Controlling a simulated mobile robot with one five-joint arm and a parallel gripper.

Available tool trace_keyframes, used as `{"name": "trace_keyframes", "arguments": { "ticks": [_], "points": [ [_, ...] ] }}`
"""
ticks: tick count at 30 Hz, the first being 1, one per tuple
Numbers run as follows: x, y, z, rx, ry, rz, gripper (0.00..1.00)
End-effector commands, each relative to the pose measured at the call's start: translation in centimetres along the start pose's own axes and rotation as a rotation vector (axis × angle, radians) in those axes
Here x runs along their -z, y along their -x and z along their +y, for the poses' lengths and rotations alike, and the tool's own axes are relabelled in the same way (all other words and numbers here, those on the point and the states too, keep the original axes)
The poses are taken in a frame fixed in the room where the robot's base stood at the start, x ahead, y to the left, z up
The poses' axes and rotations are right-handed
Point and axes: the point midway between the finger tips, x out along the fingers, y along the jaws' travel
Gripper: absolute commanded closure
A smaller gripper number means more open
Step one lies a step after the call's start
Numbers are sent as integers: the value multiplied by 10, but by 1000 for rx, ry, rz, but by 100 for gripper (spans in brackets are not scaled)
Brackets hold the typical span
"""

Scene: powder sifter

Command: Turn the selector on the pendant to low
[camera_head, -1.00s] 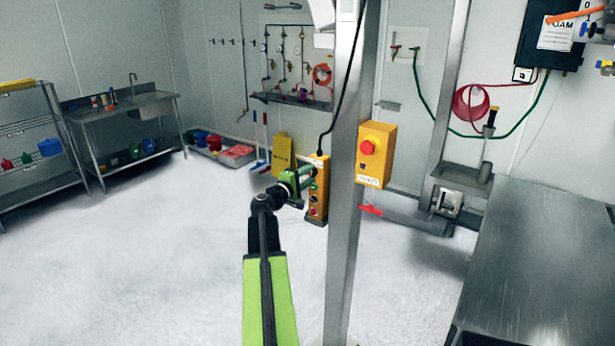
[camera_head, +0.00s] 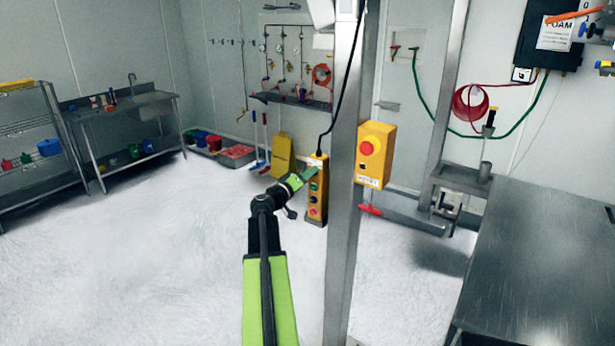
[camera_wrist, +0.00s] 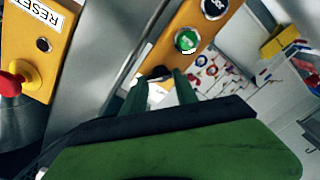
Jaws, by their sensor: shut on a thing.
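The pendant (camera_head: 316,205) is a yellow box hanging on a black cable, left of the steel post. In the wrist view, the pendant (camera_wrist: 202,18) shows a green button (camera_wrist: 187,41) and a black control. My gripper's green fingers (camera_wrist: 160,84) are shut on a small dark knob (camera_wrist: 158,72), the selector, on the pendant's face. Its pointer and position marks cannot be read.
The steel post (camera_head: 347,200) stands close right of the pendant. It carries a yellow box with a red button (camera_head: 367,148), labelled RESET in the wrist view. A steel table (camera_head: 540,260) is at the right. The floor at left is clear.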

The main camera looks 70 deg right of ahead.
Motion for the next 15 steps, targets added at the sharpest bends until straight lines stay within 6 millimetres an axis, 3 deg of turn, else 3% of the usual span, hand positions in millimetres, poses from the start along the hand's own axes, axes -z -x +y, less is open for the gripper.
{"name": "trace_keyframes", "arguments": {
  "ticks": [15],
  "points": [
    [-1,0,0,1,-82,-2,100]
  ]
}}
